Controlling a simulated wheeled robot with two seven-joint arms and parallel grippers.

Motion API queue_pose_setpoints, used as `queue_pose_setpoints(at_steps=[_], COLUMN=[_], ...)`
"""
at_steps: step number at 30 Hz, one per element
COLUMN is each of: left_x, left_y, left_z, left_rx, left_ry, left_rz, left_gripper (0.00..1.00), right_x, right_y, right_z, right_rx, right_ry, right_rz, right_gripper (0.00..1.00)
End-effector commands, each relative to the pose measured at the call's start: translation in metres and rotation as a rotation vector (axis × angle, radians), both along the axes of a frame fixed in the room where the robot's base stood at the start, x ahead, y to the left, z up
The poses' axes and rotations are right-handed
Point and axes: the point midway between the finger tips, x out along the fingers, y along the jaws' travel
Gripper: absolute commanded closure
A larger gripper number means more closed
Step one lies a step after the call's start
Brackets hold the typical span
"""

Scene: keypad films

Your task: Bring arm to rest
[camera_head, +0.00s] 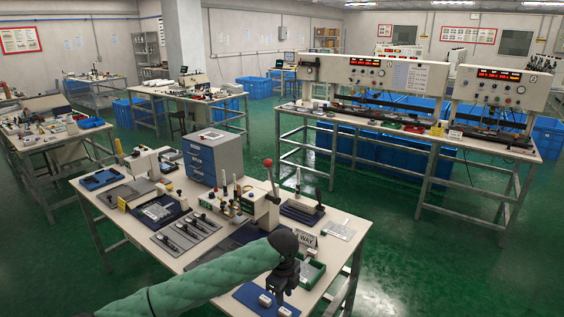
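My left arm, in a green padded sleeve (205,284), reaches in from the lower left over the front of the near workbench (232,221). My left gripper (279,301) is dark and points down at the bench's front right. It is above or beside a blue mat (246,295) with small white pieces (265,300) on it. The fingers are small and dark, so I cannot tell whether they are open or shut, or whether they touch a piece. My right gripper is not in view.
A green tray (314,272) and a small sign (305,240) are close to my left gripper. A press with a red-knobbed lever (268,163) stands behind it. A blue drawer cabinet (201,161) is at the bench's back. Green floor (400,265) is clear to the right.

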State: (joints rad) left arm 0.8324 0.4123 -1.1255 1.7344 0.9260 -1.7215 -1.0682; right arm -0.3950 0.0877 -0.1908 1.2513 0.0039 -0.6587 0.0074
Motion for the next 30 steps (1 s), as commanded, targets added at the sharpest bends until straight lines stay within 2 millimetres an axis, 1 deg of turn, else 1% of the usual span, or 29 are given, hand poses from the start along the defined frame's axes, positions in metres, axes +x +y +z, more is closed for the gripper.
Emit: queue_pose_setpoints(at_steps=[9,14,18,23,26,30], left_x=[-0.024,-0.042,-0.065,-0.092,-0.107,-0.127], left_y=[-0.016,-0.024,-0.034,-0.039,-0.039,-0.034], left_z=[-0.012,-0.019,-0.026,-0.033,-0.036,-0.041], left_rx=[-0.057,-0.1,-0.158,-0.229,-0.27,-0.321], left_ry=[-0.004,-0.006,-0.007,-0.006,-0.005,-0.001], left_rz=[0.062,0.119,0.201,0.324,0.409,0.535], left_gripper=[0.71,0.71,0.71,0.71,0.71,0.71], right_x=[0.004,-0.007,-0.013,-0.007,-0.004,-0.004], right_y=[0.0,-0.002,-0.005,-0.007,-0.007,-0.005], right_z=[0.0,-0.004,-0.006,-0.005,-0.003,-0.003], right_rx=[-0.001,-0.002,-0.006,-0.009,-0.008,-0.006], right_ry=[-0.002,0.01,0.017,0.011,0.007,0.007], right_rz=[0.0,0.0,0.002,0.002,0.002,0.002], right_gripper=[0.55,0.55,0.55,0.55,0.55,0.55])
